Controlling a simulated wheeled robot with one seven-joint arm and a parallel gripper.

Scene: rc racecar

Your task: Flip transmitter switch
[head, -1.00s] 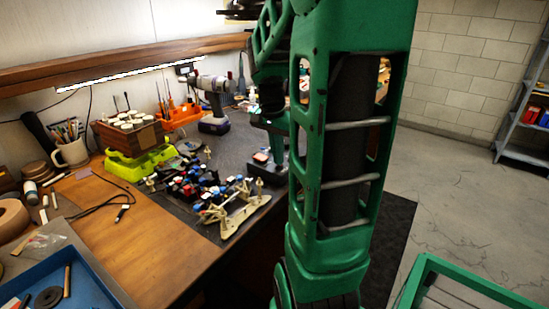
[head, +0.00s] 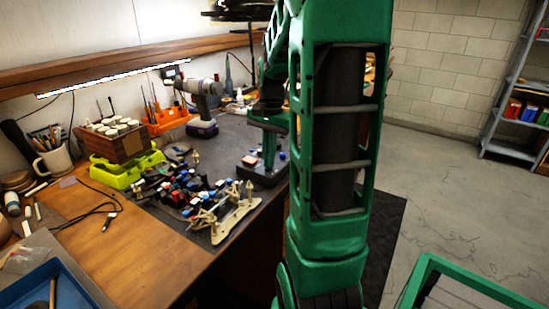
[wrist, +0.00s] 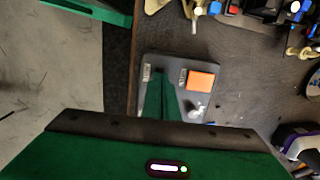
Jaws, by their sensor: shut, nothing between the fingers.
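The transmitter (head: 262,176) is a dark grey box on the black mat at the right side of the bench. In the wrist view the transmitter (wrist: 218,66) shows a raised orange square, a whitish knob-like part (wrist: 196,110) and two small pale marks. I cannot tell which part is the switch. My gripper (head: 269,158) points down over the transmitter, its green fingers together and empty. In the wrist view my gripper (wrist: 160,74) lies across the transmitter's left half, left of the orange square, hiding part of the face. I cannot tell whether the tips touch it.
A racecar chassis (head: 228,214) and several small parts lie left of the transmitter. A drill (head: 203,104), an orange bin (head: 166,121) and a yellow-green tray (head: 126,172) stand behind. The bench edge is close on the transmitter's near side.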

